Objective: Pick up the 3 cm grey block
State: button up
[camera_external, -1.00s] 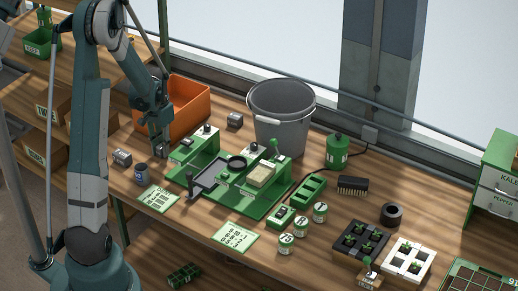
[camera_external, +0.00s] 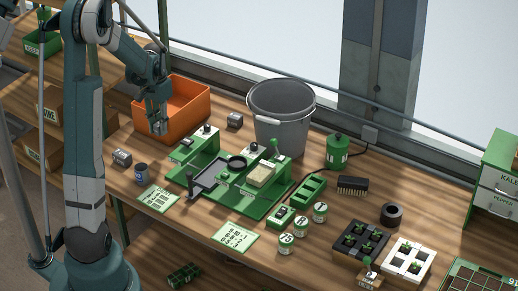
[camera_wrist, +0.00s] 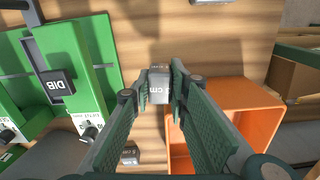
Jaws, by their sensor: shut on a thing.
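My gripper (camera_wrist: 158,78) is shut on a grey block (camera_wrist: 159,86) in the wrist view. The block sits between the fingertips, with "cm" readable on its label and the figure unclear. In the external view my gripper (camera_external: 157,128) is above the bench, in front of the orange bin and left of the green seeder. The block is small and hard to make out there.
The orange bin (camera_external: 196,104) stands right behind my gripper. The green seeder (camera_external: 222,207) is to its right, with a grey bucket (camera_external: 283,124) behind. Other grey blocks lie at the left (camera_external: 122,157) and near the bucket (camera_external: 235,120).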

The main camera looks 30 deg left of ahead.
notch_tip(320, 180, up, 8)
dwell(0.4)
jog(key=shift+w+a, duration=0.1)
dwell(0.5)
